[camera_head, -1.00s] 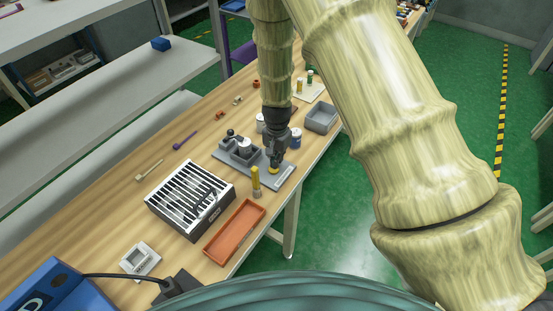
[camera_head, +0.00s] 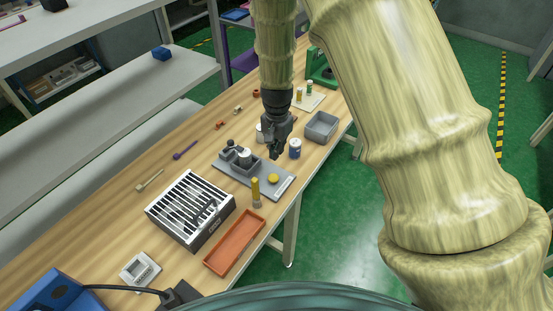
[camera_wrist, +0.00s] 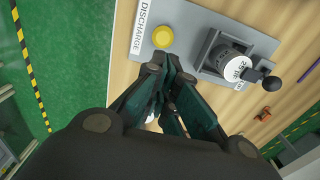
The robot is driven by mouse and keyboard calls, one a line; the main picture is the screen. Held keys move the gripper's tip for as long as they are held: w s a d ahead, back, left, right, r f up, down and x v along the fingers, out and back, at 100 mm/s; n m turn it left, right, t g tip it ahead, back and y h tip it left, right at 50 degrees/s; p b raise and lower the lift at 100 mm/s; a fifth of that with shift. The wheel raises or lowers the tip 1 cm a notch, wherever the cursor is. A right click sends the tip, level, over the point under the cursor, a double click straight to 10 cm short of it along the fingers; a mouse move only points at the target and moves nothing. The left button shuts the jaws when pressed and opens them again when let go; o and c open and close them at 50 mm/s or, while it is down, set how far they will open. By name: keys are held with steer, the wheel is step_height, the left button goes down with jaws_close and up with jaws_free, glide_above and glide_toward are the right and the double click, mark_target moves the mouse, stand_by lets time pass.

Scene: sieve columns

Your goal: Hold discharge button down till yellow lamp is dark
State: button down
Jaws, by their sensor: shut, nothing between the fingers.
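The yellow discharge button (camera_head: 273,179) is a round cap on a grey plate (camera_head: 284,188). It also shows in the wrist view (camera_wrist: 163,36) beside a white DISCHARGE label (camera_wrist: 141,27). My gripper (camera_head: 276,156) is shut and empty, above and behind the button and apart from it. In the wrist view its fingertips (camera_wrist: 167,62) lie just below the button in the picture. A yellow upright cylinder on a grey foot (camera_head: 255,188) stands at the plate's front edge. I cannot tell if it is the lamp or if it is lit.
A dial unit with a black-knobbed lever (camera_head: 238,155) sits on the plate's left. A white slotted box (camera_head: 190,205) and orange tray (camera_head: 235,243) stand in front. A blue-and-white jar (camera_head: 295,148) and grey bin (camera_head: 322,127) stand to the right.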

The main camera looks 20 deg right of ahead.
steer(key=shift+r+b, duration=0.4)
steer(key=shift+r, duration=1.6)
